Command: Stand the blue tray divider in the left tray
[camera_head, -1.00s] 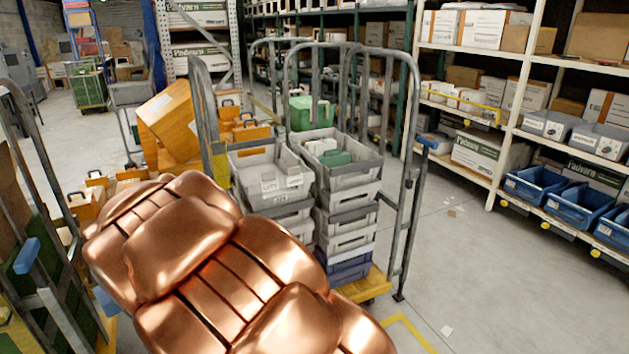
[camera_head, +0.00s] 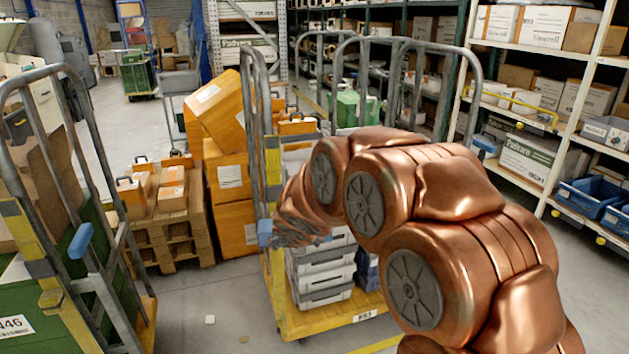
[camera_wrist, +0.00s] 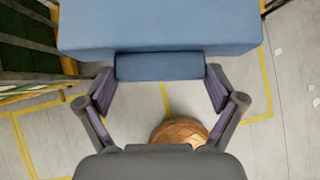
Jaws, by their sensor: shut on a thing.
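In the wrist view the blue divider (camera_wrist: 158,30) shows as a wide blue slab with a smaller blue bar below it. My gripper (camera_wrist: 160,78) is shut on that bar, one finger at each end. The floor shows below, with no tray in that view. In the head view my copper arm covers most of the tray stacks, and I cannot make out the gripper or the divider. A grey tray stack (camera_head: 322,276) shows below the arm on the yellow cart (camera_head: 318,318). The inside of the left tray is hidden.
Grey cart posts (camera_head: 262,120) rise close beside my arm. Another caged cart (camera_head: 75,200) stands at the left. Orange boxes (camera_head: 228,176) and a pallet (camera_head: 170,235) stand behind. Shelves with blue bins (camera_head: 588,197) line the right.

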